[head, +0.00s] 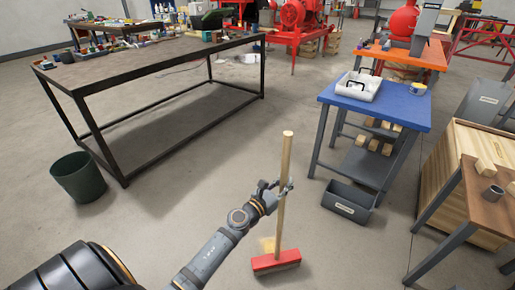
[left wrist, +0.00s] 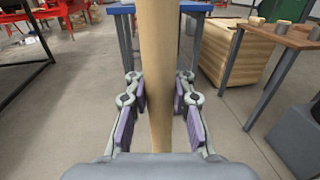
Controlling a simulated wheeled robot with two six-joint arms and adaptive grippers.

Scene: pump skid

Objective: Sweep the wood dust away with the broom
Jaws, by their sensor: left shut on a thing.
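A broom (head: 285,175) with a wooden handle and a red head (head: 276,262) stands upright, its bristles at the concrete floor. My left gripper (head: 275,186) is shut around the middle of the handle. In the left wrist view the handle (left wrist: 158,70) runs between the purple-padded fingers (left wrist: 160,112). A small patch of yellowish wood dust (head: 267,244) lies on the floor just behind the broom head, partly hidden by it. My right gripper is in neither view.
A blue table (head: 415,112) with a grey bin (head: 349,199) beneath it stands at right. A wooden crate (head: 450,180) and a brown table (head: 490,185) are further right. A dark workbench (head: 130,68) and a green bucket (head: 78,178) stand left. Floor between is clear.

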